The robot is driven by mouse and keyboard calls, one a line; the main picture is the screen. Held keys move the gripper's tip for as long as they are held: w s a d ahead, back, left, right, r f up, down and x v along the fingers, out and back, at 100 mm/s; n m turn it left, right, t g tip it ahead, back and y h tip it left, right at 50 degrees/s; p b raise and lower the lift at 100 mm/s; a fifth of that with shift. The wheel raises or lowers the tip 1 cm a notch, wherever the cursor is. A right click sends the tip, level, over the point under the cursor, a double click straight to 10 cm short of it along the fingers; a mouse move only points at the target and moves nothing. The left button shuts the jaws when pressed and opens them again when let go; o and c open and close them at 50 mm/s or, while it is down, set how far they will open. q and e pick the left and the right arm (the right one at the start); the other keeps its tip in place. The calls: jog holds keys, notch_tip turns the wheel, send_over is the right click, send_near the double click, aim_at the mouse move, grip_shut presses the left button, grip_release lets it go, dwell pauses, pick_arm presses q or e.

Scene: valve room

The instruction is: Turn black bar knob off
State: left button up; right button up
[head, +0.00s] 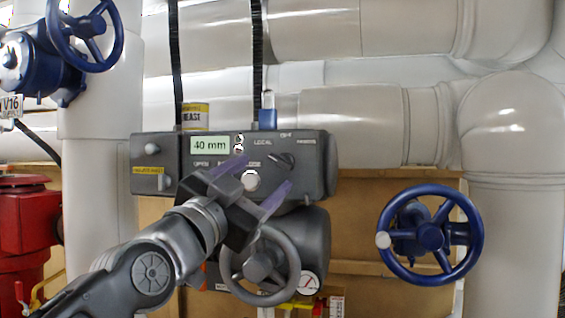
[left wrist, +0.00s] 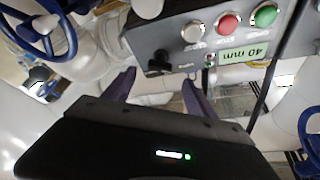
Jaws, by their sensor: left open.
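The black bar knob (head: 281,161) is on the right part of the dark grey control box (head: 320,165), beside the LOCAL lettering. Its bar looks tilted, but I cannot tell exactly which position it points to. It also shows in the left wrist view (left wrist: 158,63), just beyond the fingers. My left gripper (head: 264,174) is open and empty in front of the box, its purple fingers spread below and to the left of the knob. In the left wrist view the gripper (left wrist: 159,88) points toward the knob and is apart from it. My right gripper is not in view.
A display reading 40 mm (head: 209,145) and a white button (head: 251,180) are near my left gripper. Red (left wrist: 228,23) and green (left wrist: 265,14) buttons show in the wrist view. A grey handwheel (head: 290,262) is below; a blue handwheel (head: 474,235) is right.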

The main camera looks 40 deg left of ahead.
aim_at(278, 164)
pick_arm(q)
jog(key=p+x, duration=0.2)
jog(key=x, duration=0.5)
jog(key=shift+p, duration=0.4)
jog(key=shift+w+r, duration=0.1)
jog(key=shift+w, duration=0.4)
jog(key=c, duration=1.4)
